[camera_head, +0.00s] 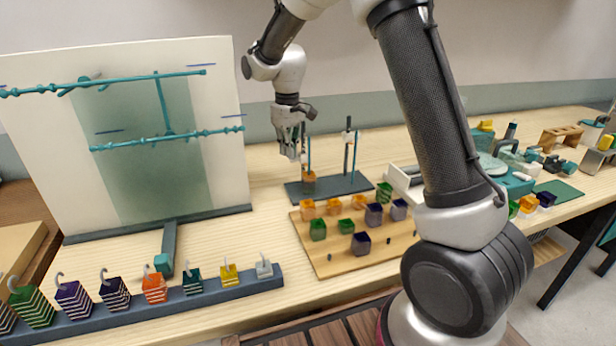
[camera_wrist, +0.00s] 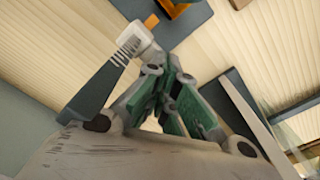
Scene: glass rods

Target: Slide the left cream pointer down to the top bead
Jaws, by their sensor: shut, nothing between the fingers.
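The dark stand base (camera_head: 335,188) lies flat on the table. On its left side, a teal rod (camera_head: 309,150) stands upright with an orange bead (camera_head: 309,178) low on it. The left cream pointer (camera_head: 304,157) is small, above the bead and close to my gripper; a gap to the bead seems visible. In the wrist view, a cream ribbed piece (camera_wrist: 132,40), probably this pointer, sits on a dark post, near an orange bead (camera_wrist: 172,8). My gripper (camera_head: 291,154) points down just left of the left rod, shut and empty. The fingertips (camera_wrist: 178,110) hide some detail; contact cannot be told.
A second dark post (camera_head: 346,160) with a cream pointer (camera_head: 348,137) stands right of the left rod. A wooden tray (camera_head: 335,262) of coloured cubes lies in front. A tall cream panel (camera_head: 220,150) with teal bars stands left. A weight rack (camera_head: 200,303) fills the front left.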

